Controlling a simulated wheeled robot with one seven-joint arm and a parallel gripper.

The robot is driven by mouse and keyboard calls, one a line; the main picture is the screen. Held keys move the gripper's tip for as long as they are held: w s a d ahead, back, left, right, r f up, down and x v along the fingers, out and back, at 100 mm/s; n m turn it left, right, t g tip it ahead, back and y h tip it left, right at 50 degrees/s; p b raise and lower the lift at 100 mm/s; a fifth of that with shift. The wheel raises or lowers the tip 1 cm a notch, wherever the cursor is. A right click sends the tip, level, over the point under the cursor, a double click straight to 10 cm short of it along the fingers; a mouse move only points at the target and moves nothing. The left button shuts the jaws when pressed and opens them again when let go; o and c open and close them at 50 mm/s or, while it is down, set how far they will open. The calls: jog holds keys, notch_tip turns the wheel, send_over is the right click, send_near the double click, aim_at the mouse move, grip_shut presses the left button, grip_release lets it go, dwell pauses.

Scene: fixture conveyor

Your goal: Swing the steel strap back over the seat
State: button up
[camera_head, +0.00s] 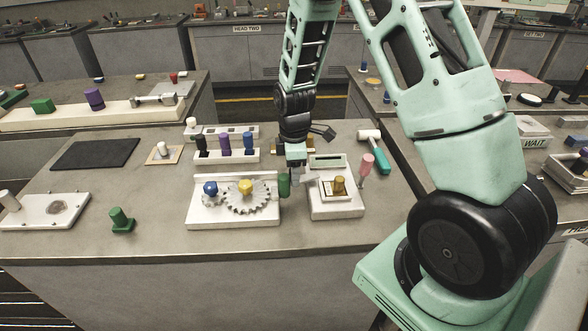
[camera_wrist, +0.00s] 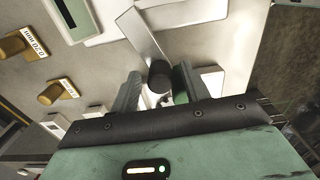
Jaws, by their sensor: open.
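In the wrist view the steel strap (camera_wrist: 139,32) is a flat grey bar running from the top edge down to a black knob (camera_wrist: 158,75). My gripper (camera_wrist: 157,88) is open, with one finger on each side of the knob; whether the fingers touch it I cannot tell. In the head view my gripper (camera_head: 296,173) points down between the gear plate and a white fixture block (camera_head: 335,211) with a brass-coloured knob (camera_head: 339,185). The strap is hard to make out there, partly hidden by the gripper. Which part is the seat I cannot tell.
A green cylinder (camera_head: 284,187) stands close beside my gripper. The white gear plate (camera_head: 232,216) is to the left, and a rack with dark and purple pegs (camera_head: 226,156) behind. A pink-handled tool (camera_head: 366,166) and a mallet (camera_head: 371,147) are right.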

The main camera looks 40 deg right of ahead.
jog(key=shift+c, duration=0.4)
grip_shut()
